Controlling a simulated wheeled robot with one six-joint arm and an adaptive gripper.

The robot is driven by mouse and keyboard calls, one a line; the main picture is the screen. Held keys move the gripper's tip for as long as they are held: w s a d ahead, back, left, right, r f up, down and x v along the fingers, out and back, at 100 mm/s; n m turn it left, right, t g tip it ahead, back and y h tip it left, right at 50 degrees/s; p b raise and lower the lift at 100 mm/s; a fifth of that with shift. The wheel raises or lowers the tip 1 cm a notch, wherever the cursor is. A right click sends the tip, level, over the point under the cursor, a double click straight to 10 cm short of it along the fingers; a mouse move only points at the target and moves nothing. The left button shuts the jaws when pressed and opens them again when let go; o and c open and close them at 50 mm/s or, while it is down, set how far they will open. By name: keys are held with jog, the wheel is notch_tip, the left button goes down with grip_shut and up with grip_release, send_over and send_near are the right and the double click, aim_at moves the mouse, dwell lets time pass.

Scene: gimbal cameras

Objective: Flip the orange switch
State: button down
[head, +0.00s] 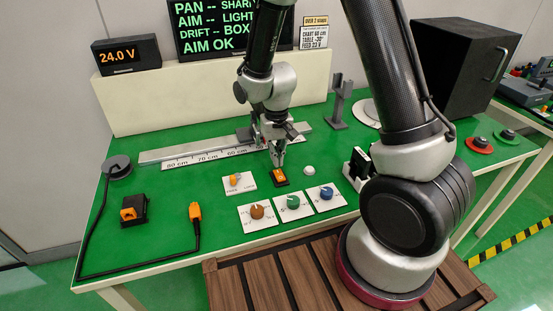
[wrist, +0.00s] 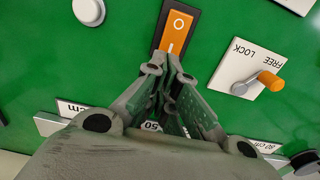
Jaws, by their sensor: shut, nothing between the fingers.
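The orange switch (head: 279,174) is a rocker in a black frame, lying on the green table in the middle of the head view. In the wrist view the orange switch (wrist: 176,32) shows at the top centre, with a white circle mark at its far end and a line mark at its near end. My gripper (head: 278,163) is shut and empty, pointing down at the switch. In the wrist view the fingertips of my gripper (wrist: 166,66) lie right at the near, line-marked end of the rocker. I cannot tell whether they touch it.
A white FREE/LOCK plate with an orange lever (head: 237,180) lies left of the switch. Three knob plates, brown (head: 257,212), green (head: 293,202) and blue (head: 326,193), sit in front. A white button (head: 309,170) is to the right. A ruler rail (head: 205,159) lies behind.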

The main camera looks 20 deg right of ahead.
jog(key=shift+f, duration=0.6)
jog(key=shift+w+f+g, duration=0.15)
jog(key=shift+f+g, duration=0.25)
jog(key=shift+f, duration=0.05)
jog(key=shift+r, duration=0.2)
jog(key=shift+r, duration=0.7)
notch_tip(320, 180, up, 14)
jog(key=w, duration=0.2)
